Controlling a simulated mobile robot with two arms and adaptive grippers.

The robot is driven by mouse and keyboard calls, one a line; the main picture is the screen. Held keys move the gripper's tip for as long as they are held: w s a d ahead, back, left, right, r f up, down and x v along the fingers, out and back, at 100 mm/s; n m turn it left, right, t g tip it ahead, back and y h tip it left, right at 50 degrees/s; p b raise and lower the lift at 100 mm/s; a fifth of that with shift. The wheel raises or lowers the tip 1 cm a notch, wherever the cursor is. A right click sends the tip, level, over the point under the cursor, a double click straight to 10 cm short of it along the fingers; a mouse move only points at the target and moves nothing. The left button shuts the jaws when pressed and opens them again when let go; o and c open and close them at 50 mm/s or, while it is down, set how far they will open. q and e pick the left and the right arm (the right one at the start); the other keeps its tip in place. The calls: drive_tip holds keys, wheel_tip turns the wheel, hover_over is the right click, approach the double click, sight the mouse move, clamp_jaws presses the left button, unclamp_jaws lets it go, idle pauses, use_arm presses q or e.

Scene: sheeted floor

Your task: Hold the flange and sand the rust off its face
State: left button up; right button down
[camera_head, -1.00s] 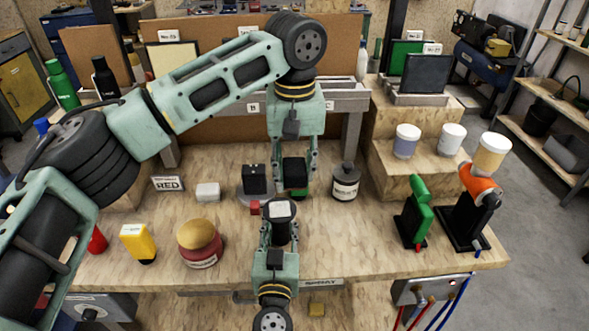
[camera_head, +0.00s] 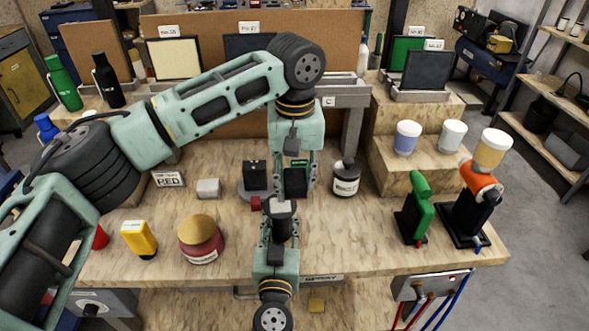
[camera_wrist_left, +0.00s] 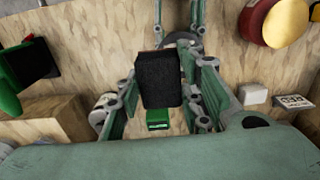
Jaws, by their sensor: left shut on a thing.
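My left gripper (camera_head: 296,194) points down over the workbench (camera_head: 340,240). It is shut on a black block, the sanding block (camera_wrist_left: 161,80), which shows between its fingers in the left wrist view. My right gripper (camera_head: 280,212) comes up from the bench's front edge, just in front of the left one. A small grey piece, seemingly the flange (camera_head: 280,206), sits between its fingertips. In the wrist view a grey rim (camera_wrist_left: 183,37) shows there, partly behind the block. The flange's face and its rust are mostly hidden; I cannot tell whether the block touches it.
A green tool (camera_head: 419,207) stands at right. The front middle-right bench is clear.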

sight(294, 204)
use_arm(q)
drive_tip(key=shift+f, duration=2.35)
drive_tip(key=a, duration=0.3)
drive_tip(key=shift+a+r, duration=0.1)
drive_tip(key=shift+a, duration=0.05)
drive_tip(key=shift+s+a, duration=0.15)
drive_tip(key=shift+a, duration=1.25)
drive_tip(key=shift+a+r, duration=0.1)
drive_tip(key=shift+a, duration=0.15)
drive_tip(key=shift+d, duration=3.4)
drive_tip(key=shift+a+r, duration=0.1)
drive_tip(key=shift+r, duration=3.85)
